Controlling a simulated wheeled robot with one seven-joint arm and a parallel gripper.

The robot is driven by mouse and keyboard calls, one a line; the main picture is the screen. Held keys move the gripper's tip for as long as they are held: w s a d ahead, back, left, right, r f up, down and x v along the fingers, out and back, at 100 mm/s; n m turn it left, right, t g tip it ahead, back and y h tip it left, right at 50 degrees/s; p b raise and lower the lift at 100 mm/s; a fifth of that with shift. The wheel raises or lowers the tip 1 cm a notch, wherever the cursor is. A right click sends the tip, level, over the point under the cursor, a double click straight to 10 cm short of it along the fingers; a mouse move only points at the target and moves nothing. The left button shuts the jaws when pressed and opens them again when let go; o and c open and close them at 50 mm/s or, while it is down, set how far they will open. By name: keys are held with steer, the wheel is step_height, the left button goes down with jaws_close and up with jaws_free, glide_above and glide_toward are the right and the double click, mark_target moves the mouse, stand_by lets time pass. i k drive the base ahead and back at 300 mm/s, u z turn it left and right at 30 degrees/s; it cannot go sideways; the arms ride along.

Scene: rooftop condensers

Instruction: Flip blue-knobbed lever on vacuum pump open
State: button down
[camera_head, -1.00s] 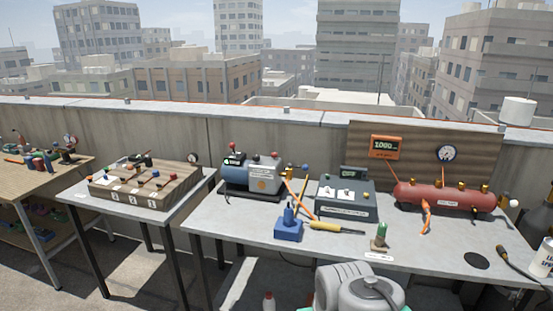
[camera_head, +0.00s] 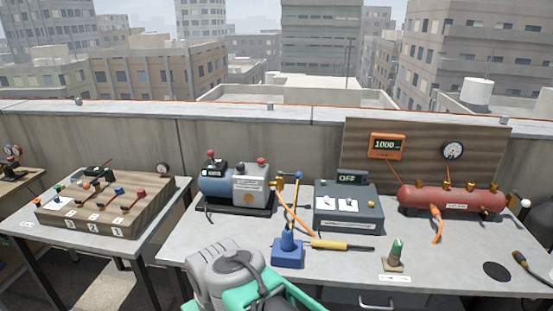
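The vacuum pump (camera_head: 236,186) stands on the grey table, with a blue motor at its left and a grey body at its right. A lever with a blue knob (camera_head: 299,174) stands roughly upright by the brass fitting at the pump's right side. Its knob is at the top, apart from anything of mine. Where its lower end joins the fitting is too small to make out. My arm shows only as grey and green links at the bottom, in front of the table. My gripper is not in view.
An orange hose (camera_head: 296,215) runs down beside the lever. A grey switch box (camera_head: 347,208) reading OFF stands right of it. A blue block (camera_head: 287,252) and yellow-handled tool (camera_head: 330,244) lie in front. A red tank (camera_head: 452,199) stands farther right. The table's left front is fairly clear.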

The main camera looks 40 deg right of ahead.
mark_target(298, 175)
steer(key=z, duration=0.65)
steer(key=i, duration=1)
steer(key=z, duration=0.85)
